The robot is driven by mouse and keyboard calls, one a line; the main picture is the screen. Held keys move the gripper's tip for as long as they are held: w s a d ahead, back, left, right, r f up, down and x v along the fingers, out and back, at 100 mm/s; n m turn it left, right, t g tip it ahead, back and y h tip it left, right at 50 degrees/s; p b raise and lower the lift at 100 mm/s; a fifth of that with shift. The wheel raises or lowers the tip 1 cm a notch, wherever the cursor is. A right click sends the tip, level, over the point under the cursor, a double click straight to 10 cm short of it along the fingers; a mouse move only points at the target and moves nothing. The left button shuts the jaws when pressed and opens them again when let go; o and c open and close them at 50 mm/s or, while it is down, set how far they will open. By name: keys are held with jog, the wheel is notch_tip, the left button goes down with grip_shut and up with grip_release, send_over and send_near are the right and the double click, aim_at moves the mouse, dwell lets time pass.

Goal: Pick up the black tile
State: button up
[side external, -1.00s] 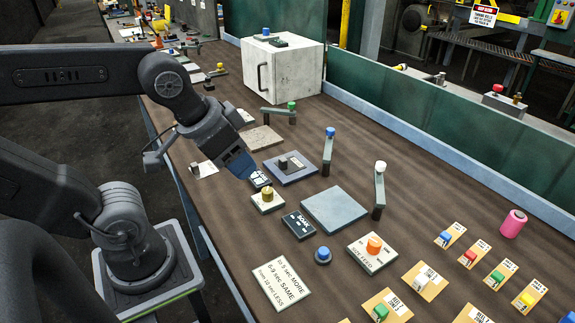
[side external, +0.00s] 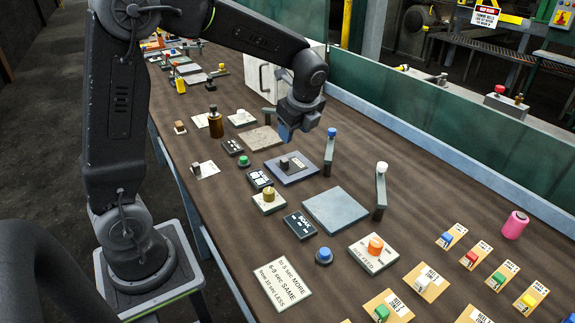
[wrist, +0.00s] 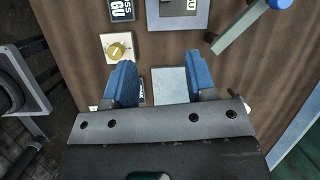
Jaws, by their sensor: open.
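Several small black tiles with white markings lie on the brown bench; I cannot tell which one the task means. One black tile (side external: 300,225) lies left of the grey slab; another black tile (side external: 260,179) lies behind the yellow knob, and a third (side external: 233,147) lies farther back. In the wrist view, a marked black tile (wrist: 121,10) shows at the top edge, and another (wrist: 141,92) is partly hidden by the left finger. My gripper (wrist: 160,76) is open and empty.
The grey slab (side external: 336,210) and dark square pad (side external: 301,173) lie nearby. Upright levers with a blue knob (side external: 332,132) and a white knob (side external: 382,167) stand to the right. A white box (side external: 262,78) is behind.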

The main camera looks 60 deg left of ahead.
aim_at(285, 160)
jog(key=shift+m+g, duration=0.3)
jog(key=shift+m, duration=0.5)
jog(key=x, duration=0.3)
jog(key=w+x, duration=0.1)
jog(key=x, duration=0.3)
jog(key=a+x, duration=0.1)
jog(key=x, duration=0.3)
jog(key=shift+w+r, duration=0.2)
jog(key=shift+w, duration=0.05)
jog(key=x, duration=0.5)
jog(key=shift+w+a+r, duration=0.1)
jog(key=shift+a, duration=0.25)
grip_shut()
jog(key=shift+r, duration=0.1)
